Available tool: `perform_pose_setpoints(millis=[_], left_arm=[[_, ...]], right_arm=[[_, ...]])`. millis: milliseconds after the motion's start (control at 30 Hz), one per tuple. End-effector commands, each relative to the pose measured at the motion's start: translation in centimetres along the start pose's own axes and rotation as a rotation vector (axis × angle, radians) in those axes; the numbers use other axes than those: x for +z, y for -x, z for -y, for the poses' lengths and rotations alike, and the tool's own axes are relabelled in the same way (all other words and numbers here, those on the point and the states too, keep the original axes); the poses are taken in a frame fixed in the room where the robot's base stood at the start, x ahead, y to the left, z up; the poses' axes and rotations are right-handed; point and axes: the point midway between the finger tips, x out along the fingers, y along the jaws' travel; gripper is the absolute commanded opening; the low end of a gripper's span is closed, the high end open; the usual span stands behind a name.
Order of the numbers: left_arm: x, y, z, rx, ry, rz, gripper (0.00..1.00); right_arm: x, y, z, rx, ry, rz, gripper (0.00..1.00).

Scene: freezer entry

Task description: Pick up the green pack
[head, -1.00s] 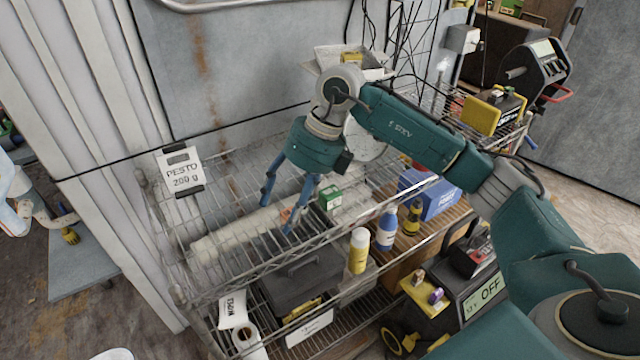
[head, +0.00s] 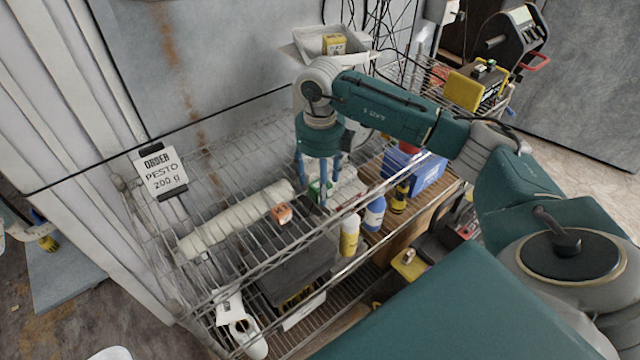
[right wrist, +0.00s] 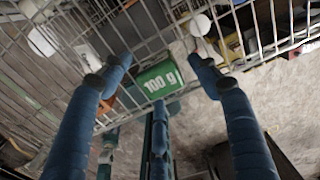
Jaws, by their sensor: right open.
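The green pack (head: 314,187) stands on the top wire shelf, partly hidden behind my gripper's fingers in the head view. In the right wrist view the green pack (right wrist: 158,82) shows "100 g" in white. My right gripper (head: 318,188) is open and points down over the pack. In the right wrist view the pack lies between the spread blue fingers of my right gripper (right wrist: 160,66). I cannot tell whether a finger touches it. My left gripper is not in view.
An orange box (head: 281,213) and a long white roll (head: 235,220) lie left of the pack. Yellow (head: 349,236) and blue (head: 374,213) bottles stand in front of it. A blue box (head: 428,172) is to the right. The order card (head: 162,173) reads "PESTO 200 g".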

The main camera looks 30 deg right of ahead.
Motion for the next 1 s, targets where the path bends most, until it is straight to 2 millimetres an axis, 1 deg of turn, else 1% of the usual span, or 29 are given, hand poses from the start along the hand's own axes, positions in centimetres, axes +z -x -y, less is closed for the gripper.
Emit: perform_pose_setpoints(millis=[33, 100, 133, 267, 400, 433, 467, 600, 667, 700, 1000], left_arm=[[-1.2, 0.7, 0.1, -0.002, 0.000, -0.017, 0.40], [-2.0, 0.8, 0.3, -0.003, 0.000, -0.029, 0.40], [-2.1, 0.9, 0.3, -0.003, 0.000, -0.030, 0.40], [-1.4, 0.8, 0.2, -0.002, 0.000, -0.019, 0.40], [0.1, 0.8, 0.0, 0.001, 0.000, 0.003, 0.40], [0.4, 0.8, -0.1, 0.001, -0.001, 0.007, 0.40], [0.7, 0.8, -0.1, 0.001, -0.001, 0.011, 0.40], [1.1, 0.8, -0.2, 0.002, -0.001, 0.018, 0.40], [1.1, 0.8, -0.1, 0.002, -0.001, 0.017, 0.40], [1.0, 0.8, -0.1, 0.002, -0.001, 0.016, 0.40], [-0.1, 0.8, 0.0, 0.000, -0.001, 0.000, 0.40]], right_arm=[[0.0, -0.4, 0.0, 0.000, -0.001, -0.003, 0.61], [0.0, -1.3, 0.0, 0.001, 0.000, -0.002, 0.61], [0.0, -1.5, 0.0, 0.001, 0.000, -0.001, 0.61], [0.0, -2.0, 0.0, -0.001, 0.001, 0.001, 0.61], [0.0, -2.0, 0.0, 0.000, 0.001, 0.001, 0.61], [0.0, -2.0, 0.0, 0.000, 0.001, 0.001, 0.57], [0.0, -2.0, 0.0, 0.000, 0.001, 0.001, 0.51], [0.0, -2.0, 0.0, 0.000, 0.001, 0.001, 0.23], [0.0, -2.0, 0.0, 0.000, 0.001, 0.001, 0.11], [0.0, -2.0, 0.0, 0.000, 0.001, 0.001, 0.09], [0.1, -1.9, 0.0, 0.000, 0.000, 0.002, 0.09]])
